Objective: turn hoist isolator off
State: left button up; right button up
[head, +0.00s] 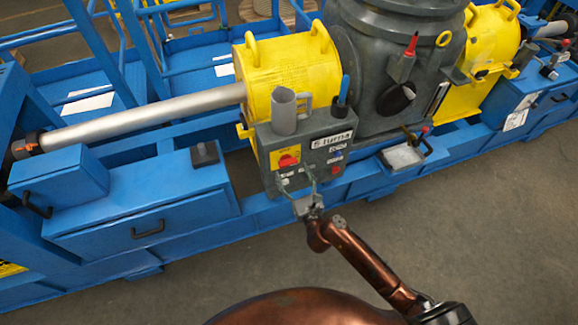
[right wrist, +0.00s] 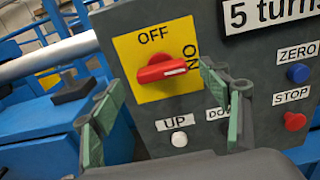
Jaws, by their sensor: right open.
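The hoist isolator is a red rotary knob on a yellow plate, on the grey control box; the knob (head: 287,161) shows in the head view and larger in the right wrist view (right wrist: 161,69). The plate (right wrist: 127,44) reads OFF at the top and ON at the right. The knob lies nearly level, its white mark toward ON. My right gripper (head: 308,198) is in front of and below the box. In the right wrist view its green-padded fingers (right wrist: 162,100) are apart, with the knob seen between and beyond them, nothing held. My left gripper is not in view.
On the same box (head: 335,137) are a white UP button (right wrist: 179,139), a DOWN button mostly hidden by the right finger, a blue ZERO button (right wrist: 298,73) and a red STOP button (right wrist: 295,121). A grey cup (head: 284,111) stands on top. Open floor lies in front.

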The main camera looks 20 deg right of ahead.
aim_at(289, 165)
jog(key=shift+w+f+b, duration=0.1)
jog(key=shift+w+b, duration=0.25)
jog(key=shift+w, duration=1.5)
jog(key=shift+c, duration=0.7)
jog(key=c, duration=1)
